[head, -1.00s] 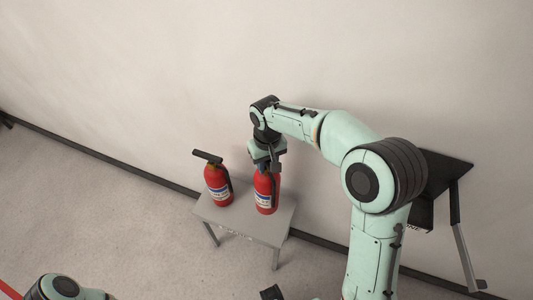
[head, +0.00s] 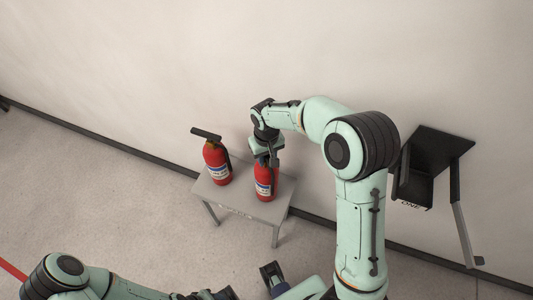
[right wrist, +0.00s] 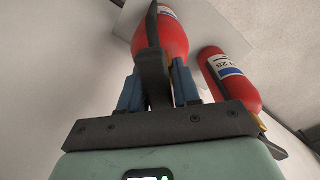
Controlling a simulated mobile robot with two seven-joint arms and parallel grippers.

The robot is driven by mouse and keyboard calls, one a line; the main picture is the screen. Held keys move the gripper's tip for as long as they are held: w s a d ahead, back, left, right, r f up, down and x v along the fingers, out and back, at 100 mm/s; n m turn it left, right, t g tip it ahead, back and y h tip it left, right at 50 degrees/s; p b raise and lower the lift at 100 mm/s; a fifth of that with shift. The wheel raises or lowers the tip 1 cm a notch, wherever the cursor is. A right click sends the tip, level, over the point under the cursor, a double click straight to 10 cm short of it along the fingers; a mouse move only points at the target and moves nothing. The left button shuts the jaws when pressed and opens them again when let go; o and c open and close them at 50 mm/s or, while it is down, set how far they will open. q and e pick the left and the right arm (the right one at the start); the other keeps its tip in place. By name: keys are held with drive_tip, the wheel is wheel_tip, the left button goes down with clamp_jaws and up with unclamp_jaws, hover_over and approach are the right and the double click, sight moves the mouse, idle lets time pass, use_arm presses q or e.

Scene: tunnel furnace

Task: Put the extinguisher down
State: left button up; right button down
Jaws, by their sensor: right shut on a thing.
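A red fire extinguisher (head: 263,186) with a white and blue label stands upright over the right part of a small grey table (head: 238,205). My right gripper (head: 265,160) is above it and shut on its top; the gripper hides the handle. I cannot tell whether its base touches the tabletop. In the right wrist view, the extinguisher (right wrist: 172,38) is just beyond the fingers (right wrist: 158,90). A second red extinguisher (head: 217,166) with a black handle stands on the table's left part, apart from the held one. My left gripper (head: 272,277) is low in the head view, its jaw state unclear.
A pale wall with a dark baseboard (head: 120,150) runs behind the table. A black bracket-like fixture (head: 430,165) with a grey lever is at the right. The floor left of the table is clear, with a red line (head: 12,270) at the far left.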

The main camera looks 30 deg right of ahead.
drive_tip(key=shift+w+r, duration=0.1)
drive_tip(key=c, duration=0.8)
unclamp_jaws()
drive_tip(key=shift+f, duration=0.2)
wheel_tip(320, 180, up, 12)
drive_tip(key=shift+r+p, duration=0.15)
drive_tip(key=shift+p, duration=0.55)
